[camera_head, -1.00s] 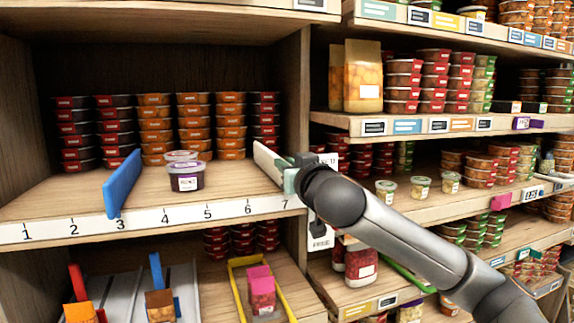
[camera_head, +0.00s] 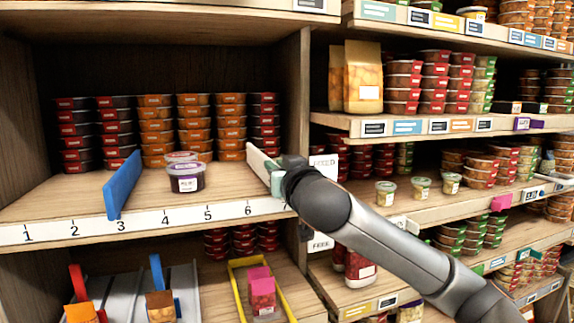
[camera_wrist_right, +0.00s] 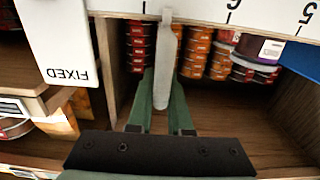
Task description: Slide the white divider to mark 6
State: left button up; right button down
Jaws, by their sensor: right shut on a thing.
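The white divider (camera_head: 259,160) stands upright on the upper left shelf, near its right wall. In the right wrist view the divider (camera_wrist_right: 168,50) runs between the two green fingers of my right gripper (camera_wrist_right: 163,92), which is shut on it. In the head view the right gripper (camera_head: 278,180) is at the divider's front end. The divider's front lies between mark 6 (camera_head: 247,207) and mark 7, closer to 7. Mark 7 is mostly covered by my arm in the head view. My left gripper is not in view.
A blue divider (camera_head: 122,185) stands at mark 3. Purple-labelled tubs (camera_head: 186,177) sit between the dividers, with stacked tubs (camera_head: 231,125) behind. The shelf floor by mark 6 looks clear. A FIXED sign (camera_wrist_right: 68,45) hangs beside the right wall.

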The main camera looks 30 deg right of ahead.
jog(key=a, duration=0.2)
jog(key=w+a, duration=0.1)
jog(key=a, duration=0.2)
jog(key=shift+w+a+p, duration=0.2)
jog(key=shift+a+p, duration=0.1)
jog(key=shift+a, duration=0.05)
jog(key=c, duration=0.8)
grip_release()
jog(key=shift+c, duration=0.2)
jog(key=b+v, duration=0.1)
jog(key=v, duration=1.1)
jog(key=shift+s, duration=0.35)
